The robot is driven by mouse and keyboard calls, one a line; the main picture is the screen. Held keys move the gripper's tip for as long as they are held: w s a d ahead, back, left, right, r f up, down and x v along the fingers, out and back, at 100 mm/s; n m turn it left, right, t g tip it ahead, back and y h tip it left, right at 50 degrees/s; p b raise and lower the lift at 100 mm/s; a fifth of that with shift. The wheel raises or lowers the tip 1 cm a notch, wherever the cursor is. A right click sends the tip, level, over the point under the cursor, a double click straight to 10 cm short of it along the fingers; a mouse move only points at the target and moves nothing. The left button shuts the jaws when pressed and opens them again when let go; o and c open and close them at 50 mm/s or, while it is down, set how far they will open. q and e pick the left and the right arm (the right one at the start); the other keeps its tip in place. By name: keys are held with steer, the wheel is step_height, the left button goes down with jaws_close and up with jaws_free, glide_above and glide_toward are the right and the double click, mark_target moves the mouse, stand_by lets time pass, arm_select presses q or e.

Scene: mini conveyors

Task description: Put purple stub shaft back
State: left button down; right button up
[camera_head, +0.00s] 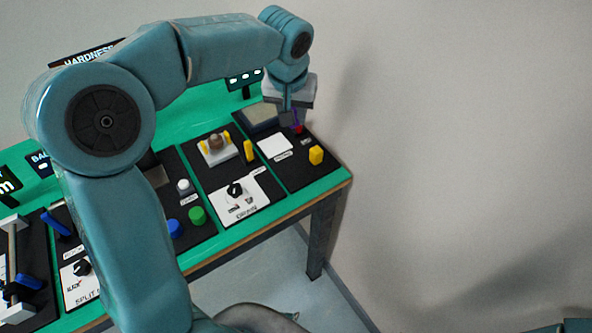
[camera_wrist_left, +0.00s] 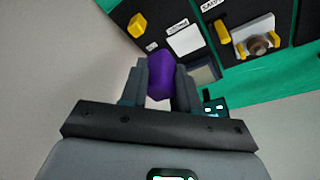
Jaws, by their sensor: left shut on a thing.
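The purple stub shaft (camera_wrist_left: 160,77) sits between the two fingers of my left gripper (camera_wrist_left: 159,72), which is shut on it, in the left wrist view. In the head view my left gripper (camera_head: 291,117) points down over the black panel at the far right end of the bench. Only a sliver of the purple shaft (camera_head: 296,117) shows there, with a small red thing (camera_head: 299,129) just under it. I cannot tell whether the shaft touches the panel. My right gripper is not in view.
A yellow block (camera_head: 316,155) and a white card (camera_head: 275,146) lie on the same panel. A grey pad (camera_head: 259,120) is behind. The neighbouring panel has a brown knob (camera_head: 216,142) on a white block between yellow pieces.

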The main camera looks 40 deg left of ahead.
arm_select(q)
glide_above(293, 170)
steer(key=f, duration=1.3)
steer(key=shift+s+d+f, duration=0.15)
steer(key=shift+s+f, duration=0.15)
steer(key=shift+s, duration=0.1)
step_height(293, 170, down, 4)
steer(key=shift+d+r+b, duration=0.1)
steer(key=shift+r+b, duration=0.05)
steer(key=shift+b, duration=0.2)
steer(key=shift+f, duration=0.25)
steer(key=shift+f, duration=0.1)
steer(key=c, duration=0.8)
jaws_free()
